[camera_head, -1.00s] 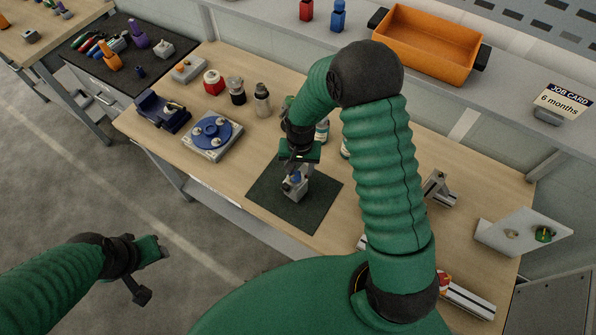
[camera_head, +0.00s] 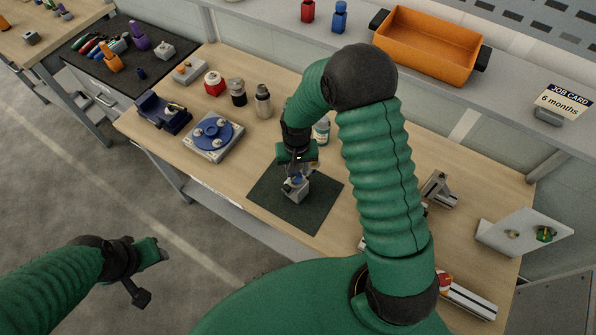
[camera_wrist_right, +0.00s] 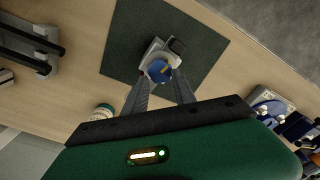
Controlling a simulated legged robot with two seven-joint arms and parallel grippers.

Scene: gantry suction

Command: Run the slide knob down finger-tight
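A small grey block (camera_head: 296,192) with a blue knob (camera_wrist_right: 159,71) on it sits on the dark green mat (camera_head: 312,212). A yellow mark shows on the knob in the right wrist view. My right gripper (camera_wrist_right: 162,76) is above the block, pointing down, with one finger on each side of the knob. The tips are close to its edges; I cannot tell whether they press on it. In the head view the gripper partly hides the knob. My left gripper (camera_head: 152,274) is open and empty, off the bench at the lower left.
A blue round fixture (camera_head: 213,137) is left of the mat, with several bottles behind it. A pale green-labelled bottle (camera_head: 322,131) stands just behind my right gripper. A metal rail piece (camera_head: 438,190) and an angled white plate (camera_head: 520,232) are at the right.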

